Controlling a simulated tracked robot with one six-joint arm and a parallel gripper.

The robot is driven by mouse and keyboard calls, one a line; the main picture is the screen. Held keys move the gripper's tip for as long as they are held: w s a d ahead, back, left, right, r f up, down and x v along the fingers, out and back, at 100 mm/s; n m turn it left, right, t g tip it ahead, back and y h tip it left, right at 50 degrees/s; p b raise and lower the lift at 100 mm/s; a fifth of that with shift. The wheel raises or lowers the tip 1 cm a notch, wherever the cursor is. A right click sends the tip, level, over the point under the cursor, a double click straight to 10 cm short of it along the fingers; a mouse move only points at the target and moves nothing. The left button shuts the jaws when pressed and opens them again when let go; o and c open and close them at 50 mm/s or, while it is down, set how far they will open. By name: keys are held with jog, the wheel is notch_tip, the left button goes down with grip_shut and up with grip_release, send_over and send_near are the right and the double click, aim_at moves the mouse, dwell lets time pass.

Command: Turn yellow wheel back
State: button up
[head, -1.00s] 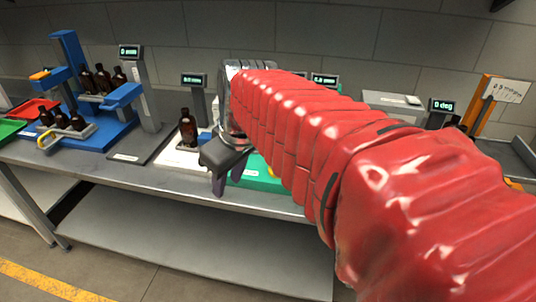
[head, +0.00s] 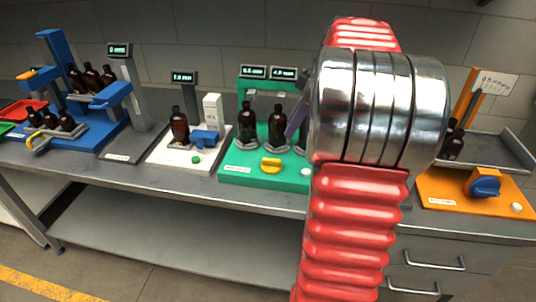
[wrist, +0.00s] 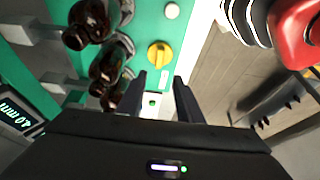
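The yellow wheel (head: 271,164) sits on the front of the green base plate (head: 235,174). In the wrist view, the yellow wheel (wrist: 159,55) lies just beyond my fingertips, near the middle of the gap, with its raised grip bar facing me. My gripper (wrist: 160,80) is open, with nothing seen between its two dark fingers. In the head view my arm hides most of the gripper; one purple-grey finger shows beside the bottles. I cannot tell the height between fingers and wheel.
Amber bottles (head: 277,125) stand close behind the yellow wheel, with two small displays (head: 268,72) above. A white button (head: 305,172) is at its right. A white station with a blue knob (head: 205,138) stands left; an orange station with a blue wheel (head: 485,185) stands right.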

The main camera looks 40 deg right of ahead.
aim_at(272, 159)
jog(key=shift+f, duration=0.1)
dwell(0.3)
jog(key=x, duration=1.3)
jog(key=shift+w+f, duration=0.2)
jog(key=shift+c, duration=0.2)
